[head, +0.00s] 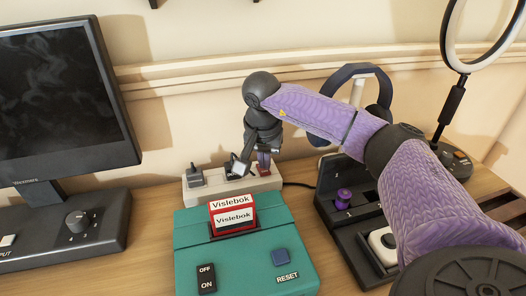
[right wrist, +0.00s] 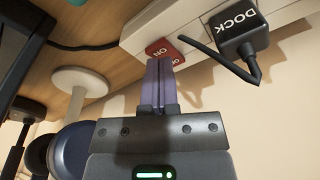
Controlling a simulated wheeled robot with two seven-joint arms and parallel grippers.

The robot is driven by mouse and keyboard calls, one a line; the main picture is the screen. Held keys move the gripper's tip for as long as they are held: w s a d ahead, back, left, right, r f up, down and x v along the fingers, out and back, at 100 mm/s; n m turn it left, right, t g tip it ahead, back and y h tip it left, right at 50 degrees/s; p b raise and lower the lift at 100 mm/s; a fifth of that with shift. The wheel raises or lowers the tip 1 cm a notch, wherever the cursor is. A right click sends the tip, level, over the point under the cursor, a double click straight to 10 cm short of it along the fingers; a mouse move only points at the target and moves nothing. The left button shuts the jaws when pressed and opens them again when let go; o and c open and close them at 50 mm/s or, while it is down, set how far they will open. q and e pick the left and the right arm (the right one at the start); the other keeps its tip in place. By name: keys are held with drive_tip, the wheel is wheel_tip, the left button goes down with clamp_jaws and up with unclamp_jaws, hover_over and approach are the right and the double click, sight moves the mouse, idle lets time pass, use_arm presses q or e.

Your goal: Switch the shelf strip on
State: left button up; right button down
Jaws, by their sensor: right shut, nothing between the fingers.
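The shelf strip is a white power strip (head: 232,186) against the wall, behind the teal box. Black plugs sit in it. In the right wrist view the strip (right wrist: 215,22) shows a red rocker switch (right wrist: 158,47) with white ON lettering, beside a black plug marked DOCK (right wrist: 237,25). My right gripper (head: 263,167) reaches down over the strip's right end. In the right wrist view its purple fingers (right wrist: 163,64) are shut and empty, with the tips at the red switch, partly covering it. I cannot tell whether they press on it. My left gripper is not in view.
A teal box (head: 190,240) with a red Vislebok card (head: 232,215) stands in front of the strip. A monitor (head: 60,95) is at left. A black tray (head: 340,215), headphones on a stand (head: 357,72) and a ring light (head: 452,35) are at right.

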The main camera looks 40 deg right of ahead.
sight(264, 172)
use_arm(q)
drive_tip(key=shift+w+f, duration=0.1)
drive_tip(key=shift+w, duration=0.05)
use_arm(e)
drive_tip(key=shift+f, duration=0.1)
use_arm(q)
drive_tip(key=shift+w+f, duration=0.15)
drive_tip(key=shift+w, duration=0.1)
use_arm(e)
drive_tip(key=shift+f, duration=0.2)
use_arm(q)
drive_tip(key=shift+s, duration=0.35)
use_arm(e)
drive_tip(key=shift+f, duration=0.25)
drive_tip(key=shift+r, duration=0.4)
wheel_tip(264, 172, up, 6)
drive_tip(key=p, duration=0.5)
drive_tip(key=shift+r+p, duration=0.3)
drive_tip(key=shift+p, duration=0.3)
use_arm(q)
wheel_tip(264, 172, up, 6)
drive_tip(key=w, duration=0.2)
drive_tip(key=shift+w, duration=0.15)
use_arm(e)
drive_tip(key=shift+f, duration=0.2)
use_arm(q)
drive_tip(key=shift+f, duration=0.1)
